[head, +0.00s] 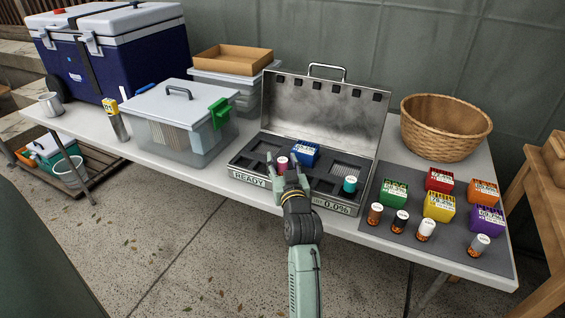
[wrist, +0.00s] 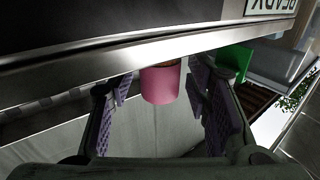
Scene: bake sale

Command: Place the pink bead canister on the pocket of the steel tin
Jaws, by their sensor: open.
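The open steel tin (head: 328,107) stands mid-table, its lid raised at the back and a dark pocketed insert inside. The pink bead canister (head: 282,162) is at the tin's front left, just behind the front rim; its base is hidden, so I cannot tell how deep it sits in a pocket. My gripper (head: 287,172) reaches over the front wall, open, its fingers on either side of the canister. In the wrist view, which is upside down, the pink canister (wrist: 161,85) stands between the spread fingers, with gaps on both sides.
A blue box (head: 305,153) and a teal canister (head: 350,184) are in the tin. On the grey mat (head: 457,257) to the right are several coloured boxes and canisters. A wicker basket (head: 446,125) stands behind. A clear storage bin (head: 178,130) and a cooler (head: 120,60) stand left.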

